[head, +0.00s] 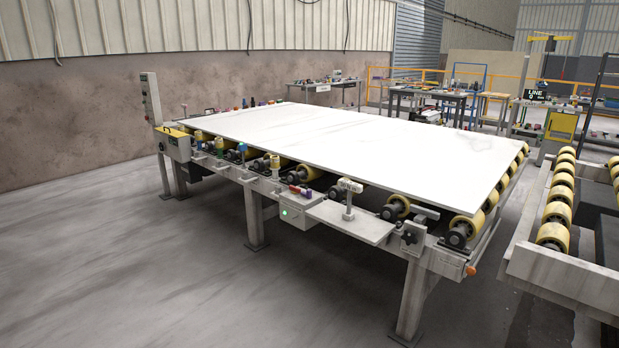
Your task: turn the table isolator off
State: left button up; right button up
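The roller table (335,226) carries a large white stone slab (340,135) and stands in the middle of the head view. On its near side rail, toward the right end, is a small grey box with a black knob (409,237), which may be the table isolator. The knob's position is too small to read. Left of it on the rail hangs a grey box with a lit green lamp (284,212). Neither of my grippers is in view, and nothing touches the table's controls.
A grey control post (150,97) and a yellow-topped box (174,143) stand at the table's left end. A second roller conveyor (555,215) stands at right, with a narrow gap between. Open concrete floor (120,270) lies in front. Workbenches (430,95) stand behind.

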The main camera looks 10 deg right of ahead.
aim_at(295, 191)
jog(key=i+z, duration=0.2)
jog(key=i, duration=1.1)
jog(key=i+j+z, duration=0.15)
jog(key=i, duration=0.35)
jog(key=i+j+z, duration=0.1)
jog(key=i, duration=0.35)
jog(key=i+j+z, duration=0.15)
jog(key=i, duration=0.35)
jog(key=j, duration=0.1)
